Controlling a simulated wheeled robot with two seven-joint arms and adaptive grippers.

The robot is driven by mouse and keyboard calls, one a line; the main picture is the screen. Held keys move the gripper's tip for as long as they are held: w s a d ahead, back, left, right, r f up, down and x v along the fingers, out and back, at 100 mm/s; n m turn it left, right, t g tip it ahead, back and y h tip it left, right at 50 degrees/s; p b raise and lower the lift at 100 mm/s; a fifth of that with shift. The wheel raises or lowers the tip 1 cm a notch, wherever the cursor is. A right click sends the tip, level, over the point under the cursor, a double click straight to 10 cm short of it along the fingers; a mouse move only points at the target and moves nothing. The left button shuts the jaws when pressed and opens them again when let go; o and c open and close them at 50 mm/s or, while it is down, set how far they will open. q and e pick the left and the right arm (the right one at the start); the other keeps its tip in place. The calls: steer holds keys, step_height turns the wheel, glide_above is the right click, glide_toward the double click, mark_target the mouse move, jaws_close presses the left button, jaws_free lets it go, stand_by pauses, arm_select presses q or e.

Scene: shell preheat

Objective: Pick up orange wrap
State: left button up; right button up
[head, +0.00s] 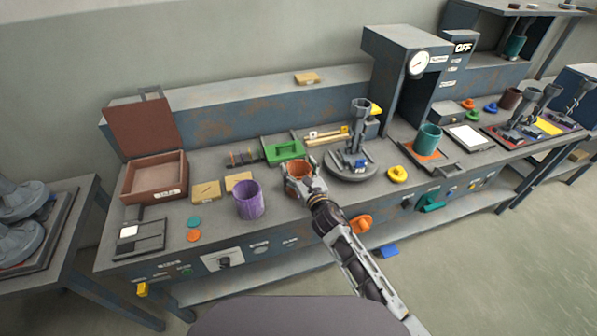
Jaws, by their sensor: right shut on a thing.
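The orange wrap (298,167), an upright open-topped orange-brown cylinder, is at the middle of the bench near its front. My right gripper (299,184) reaches in from the lower right and is shut on it. The fingers hide part of its front and sides. I cannot tell whether its base touches the bench top. My left gripper is not in view.
A purple ribbed cylinder (248,200) stands close to the left of the wrap. A grey round stand with a post (352,168) is close to the right. A green tray (284,150) lies behind. An open brown box (152,180) is at the left end.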

steer(key=shift+r, duration=0.5)
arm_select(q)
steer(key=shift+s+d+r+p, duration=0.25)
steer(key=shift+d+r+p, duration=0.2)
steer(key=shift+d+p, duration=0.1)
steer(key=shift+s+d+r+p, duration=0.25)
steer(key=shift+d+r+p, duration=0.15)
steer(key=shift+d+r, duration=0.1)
arm_select(e)
step_height(320, 180, up, 8)
steer(key=shift+r, duration=0.15)
